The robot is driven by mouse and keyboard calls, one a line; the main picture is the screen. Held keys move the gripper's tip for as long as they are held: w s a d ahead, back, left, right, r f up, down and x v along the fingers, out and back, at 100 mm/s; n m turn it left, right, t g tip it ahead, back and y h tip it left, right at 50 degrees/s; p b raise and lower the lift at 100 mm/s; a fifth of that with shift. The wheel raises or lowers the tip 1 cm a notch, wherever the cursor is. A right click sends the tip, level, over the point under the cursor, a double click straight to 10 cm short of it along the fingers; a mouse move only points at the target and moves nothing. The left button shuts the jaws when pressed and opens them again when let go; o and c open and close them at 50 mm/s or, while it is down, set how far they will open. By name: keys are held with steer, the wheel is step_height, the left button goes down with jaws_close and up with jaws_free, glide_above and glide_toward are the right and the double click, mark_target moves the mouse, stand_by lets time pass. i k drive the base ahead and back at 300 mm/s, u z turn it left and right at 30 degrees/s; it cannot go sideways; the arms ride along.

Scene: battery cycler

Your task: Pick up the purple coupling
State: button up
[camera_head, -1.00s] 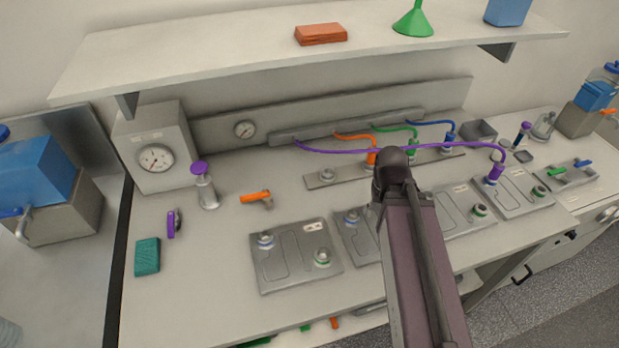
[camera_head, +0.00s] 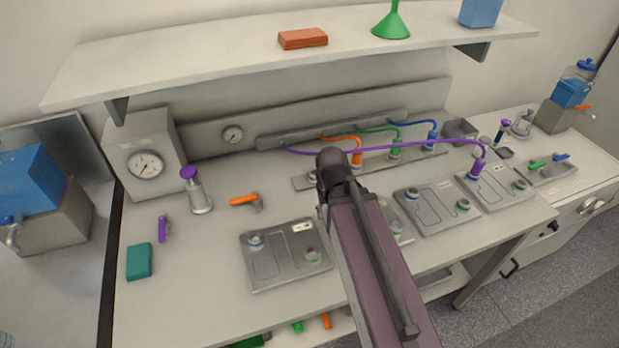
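The purple coupling (camera_head: 477,168) is at the right end of a purple hose (camera_head: 430,145). It stands upright on the left rear port of the rightmost grey plate (camera_head: 506,190). The hose arches left to the grey rail (camera_head: 300,134) at the back of the bench. My arm reaches up through the middle of the picture, and its dark rounded joint is left of the coupling and well apart from it. My gripper does not show, so its state and place are hidden.
Orange, green and blue couplings (camera_head: 432,137) stand on a rear strip. Several grey plates (camera_head: 285,268) line the front of the bench, one partly behind my arm. A shelf (camera_head: 200,62) overhangs the back. A purple-topped dispenser (camera_head: 197,190) and a teal block (camera_head: 139,261) are at left.

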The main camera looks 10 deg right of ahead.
mark_target(478, 164)
steer(key=u, duration=0.2)
steer(key=k, duration=0.5)
steer(key=z, duration=1.15)
steer(key=i, duration=0.65)
steer(key=u, duration=0.1)
